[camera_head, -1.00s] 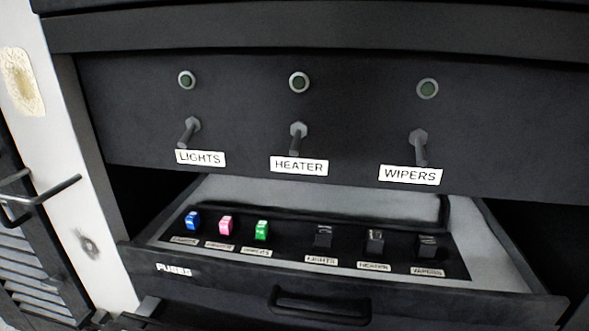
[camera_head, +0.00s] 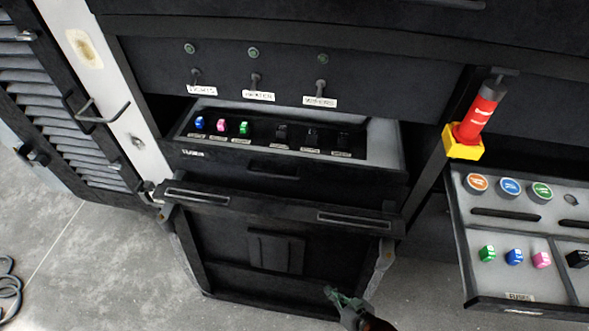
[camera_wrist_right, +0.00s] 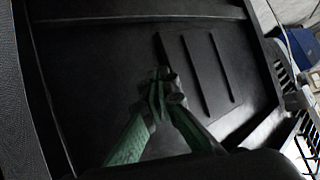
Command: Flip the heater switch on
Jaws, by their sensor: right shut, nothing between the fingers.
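The heater switch (camera_head: 255,80) is a dark toggle lever above the HEATER label (camera_head: 258,96) on the black panel, between the lights switch (camera_head: 196,76) and the wipers switch (camera_head: 320,87). Its lever hangs down. The round lamp above it (camera_head: 253,53) looks dark green and unlit. My right gripper (camera_head: 331,291) is low at the bottom of the head view, well below the panel. In the right wrist view its green fingers (camera_wrist_right: 157,84) are together and empty, before a dark ribbed panel. My left gripper is not in view.
The open fuse drawer (camera_head: 204,155) juts out below the switches, holding blue, pink and green fuses. Another open drawer (camera_head: 540,304) with fuses and round caps is at right. A red cylinder (camera_head: 478,112) in a yellow holder stands between them.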

